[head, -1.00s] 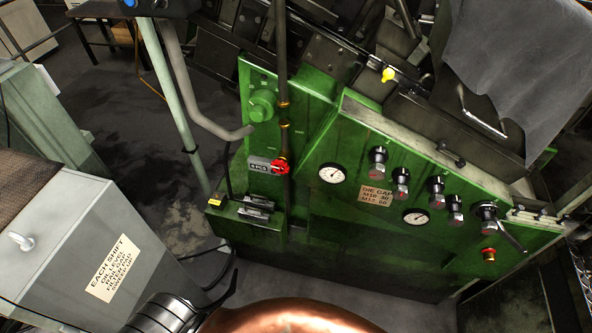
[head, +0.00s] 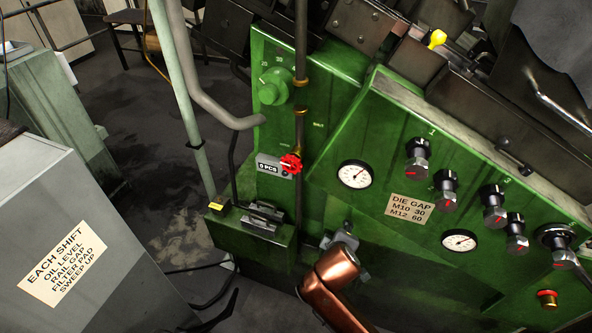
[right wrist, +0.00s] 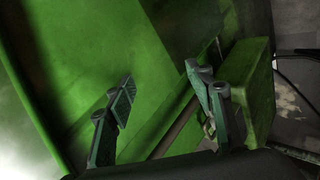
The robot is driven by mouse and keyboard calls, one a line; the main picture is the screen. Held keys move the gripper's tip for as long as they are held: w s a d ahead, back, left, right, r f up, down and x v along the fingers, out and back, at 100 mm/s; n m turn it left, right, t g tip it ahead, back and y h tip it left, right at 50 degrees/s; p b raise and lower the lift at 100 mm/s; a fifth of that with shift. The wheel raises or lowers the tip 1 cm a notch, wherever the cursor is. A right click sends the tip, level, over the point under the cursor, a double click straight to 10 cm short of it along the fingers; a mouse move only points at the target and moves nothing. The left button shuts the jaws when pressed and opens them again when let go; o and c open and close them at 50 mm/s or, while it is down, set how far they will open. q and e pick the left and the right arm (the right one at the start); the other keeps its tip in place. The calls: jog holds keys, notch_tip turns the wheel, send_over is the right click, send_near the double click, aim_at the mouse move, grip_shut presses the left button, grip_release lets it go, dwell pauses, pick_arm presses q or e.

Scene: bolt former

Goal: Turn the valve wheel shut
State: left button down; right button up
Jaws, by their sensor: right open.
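The red valve wheel (head: 290,164) sits on a vertical pipe (head: 300,128) at the left of the green machine front, beside a small counter plate (head: 269,166). My right gripper (head: 343,238) is below and to the right of the wheel, apart from it, in front of the green panel. In the right wrist view its two fingers (right wrist: 160,88) are spread, with nothing between them but the green panel behind. The wheel cannot be made out in that view. My left gripper is not in view.
A grey bent pipe (head: 222,113) and a pale green post (head: 180,85) stand left of the wheel. A green ledge (head: 250,225) with metal blocks juts out below. Gauges (head: 355,174) and dark knobs (head: 418,158) are to the right. A grey cabinet (head: 50,250) stands at lower left.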

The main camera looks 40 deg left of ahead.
jog(key=s+a+r+n+t, duration=0.4)
jog(key=a+r+n, duration=0.1)
jog(key=a+r, duration=0.5)
jog(key=n+t+b, duration=0.1)
jog(key=n+t, duration=0.4)
jog(key=n, duration=0.1)
send_near(289, 166)
jog(key=w, duration=0.4)
jog(key=shift+y, duration=0.5)
jog(key=b+x, duration=0.1)
jog(key=x, duration=0.5)
jog(key=shift+w+a, duration=0.2)
jog(key=shift+w, duration=0.05)
jog(key=shift+c, duration=0.3)
jog(key=c, duration=0.9)
jog(key=shift+o, duration=0.2)
jog(key=shift+f, duration=0.1)
